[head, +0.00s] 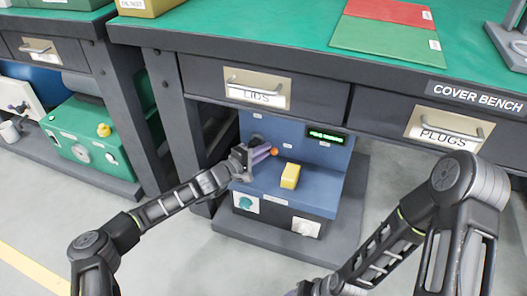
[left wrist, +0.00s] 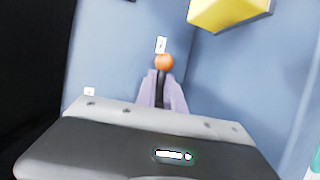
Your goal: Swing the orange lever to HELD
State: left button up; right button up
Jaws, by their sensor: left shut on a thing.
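The orange-knobbed lever (head: 274,152) is on the blue test machine (head: 262,131) under the bench. In the left wrist view, its round orange knob (left wrist: 164,62) tops a dark stem. My left gripper (head: 265,153) reaches in from the left, its purple fingers closed around the stem just below the knob. The fingers (left wrist: 160,90) flank the stem in the left wrist view. A small white label (left wrist: 161,45) sits just beyond the knob, its writing unreadable; another label (left wrist: 90,92) is at the left. My right gripper is outside the view.
A yellow block (head: 290,176) on the machine is right of the lever. A lit green display (head: 326,135) is above it. The LIDS drawer (head: 257,88) and bench edge overhang the machine. A green machine (head: 92,140) stands at the left.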

pick_arm(q)
grip_shut()
dwell(0.8)
